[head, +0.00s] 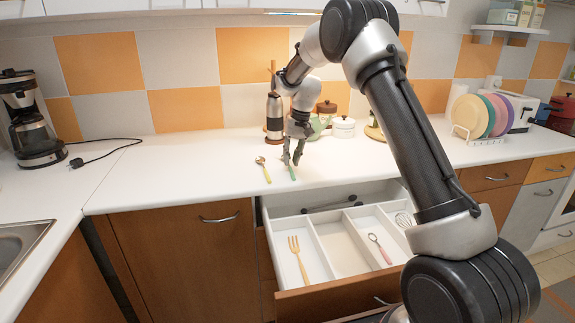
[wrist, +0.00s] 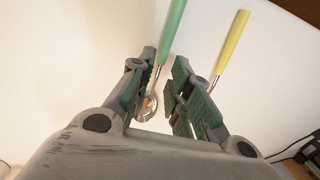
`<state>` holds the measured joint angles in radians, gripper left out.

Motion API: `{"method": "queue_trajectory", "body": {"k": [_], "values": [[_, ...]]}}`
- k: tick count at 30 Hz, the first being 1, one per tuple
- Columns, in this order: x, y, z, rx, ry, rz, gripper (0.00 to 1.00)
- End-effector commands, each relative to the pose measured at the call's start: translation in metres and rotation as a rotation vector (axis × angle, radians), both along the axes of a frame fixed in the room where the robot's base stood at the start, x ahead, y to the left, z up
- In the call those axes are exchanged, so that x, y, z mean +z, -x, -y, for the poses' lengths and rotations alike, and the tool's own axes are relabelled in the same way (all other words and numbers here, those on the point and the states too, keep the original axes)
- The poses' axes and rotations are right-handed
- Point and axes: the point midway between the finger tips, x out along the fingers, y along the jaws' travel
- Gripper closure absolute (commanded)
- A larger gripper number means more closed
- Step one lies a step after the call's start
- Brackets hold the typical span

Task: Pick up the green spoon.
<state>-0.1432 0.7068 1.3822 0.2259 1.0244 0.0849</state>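The green spoon (wrist: 172,30) lies on the white counter. In the wrist view its green handle points away from my gripper, and its metal bowl shows low between the fingers. In the head view a short piece of its green handle (head: 292,173) shows just below my gripper (head: 293,161). My gripper is open, with its fingertips (wrist: 164,60) on either side of the spoon's metal neck. There is a gap between the fingers; I cannot tell whether either touches the spoon.
A yellow-handled spoon (head: 264,171) lies close to the left of the green one. An open drawer (head: 330,240) below holds a fork (head: 298,258), a pink-handled spoon (head: 380,249) and a whisk (head: 403,220). A bottle-like grinder (head: 274,118) and pots stand behind. The counter at left is mostly clear.

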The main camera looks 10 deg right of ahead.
Motion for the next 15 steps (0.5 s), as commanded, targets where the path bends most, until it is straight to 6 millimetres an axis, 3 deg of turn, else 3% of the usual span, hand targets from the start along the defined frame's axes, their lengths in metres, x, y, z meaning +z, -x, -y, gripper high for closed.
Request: {"method": "queue_trajectory", "body": {"k": [3,9,10,13,15], "values": [[-0.0161,0.0002,-0.0027,-0.001,0.001,-0.001,0.81],[-0.018,0.0001,-0.0031,-0.001,0.001,0.0,0.81],[-0.018,0.0002,-0.0031,-0.001,0.001,0.0,0.82],[-0.018,0.0002,-0.003,0.0,0.001,0.0,1.0],[-0.0178,0.0002,-0.0031,0.0,0.001,0.0,1.0]]}}
